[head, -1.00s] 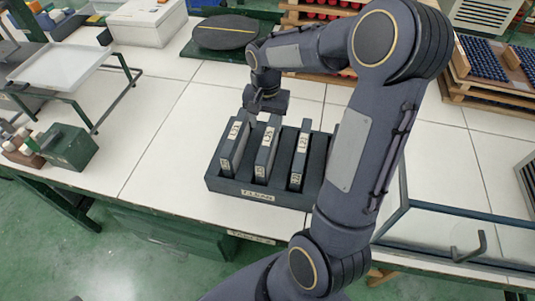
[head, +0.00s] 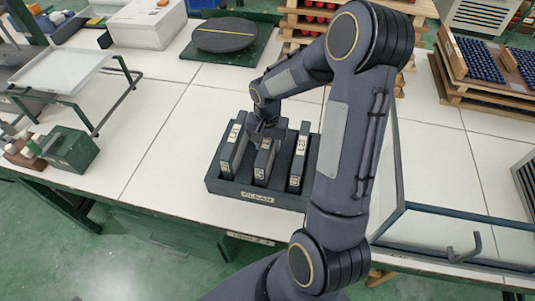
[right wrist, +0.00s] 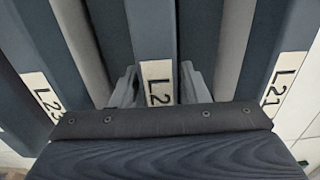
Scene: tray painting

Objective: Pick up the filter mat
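A dark rack (head: 257,197) with a CLEAN label stands on the white table and holds three upright dark slabs. The slabs have white labels; they look like the filter mats. The left slab (head: 231,150) reads L23 and the right slab (head: 299,157) reads L21. My right gripper (head: 267,137) is at the top of the middle slab (head: 261,172). In the right wrist view, its fingers (right wrist: 158,88) straddle the middle slab (right wrist: 152,35), one on each side, and look slightly apart from it. The fingertips are hidden between slabs. My left gripper is not in view.
A white tray on a stand (head: 60,68) and a green box (head: 70,149) are at left. A round dark plate (head: 224,35) lies behind the rack. A framed glass panel (head: 460,238) is at right. The table left of the rack is clear.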

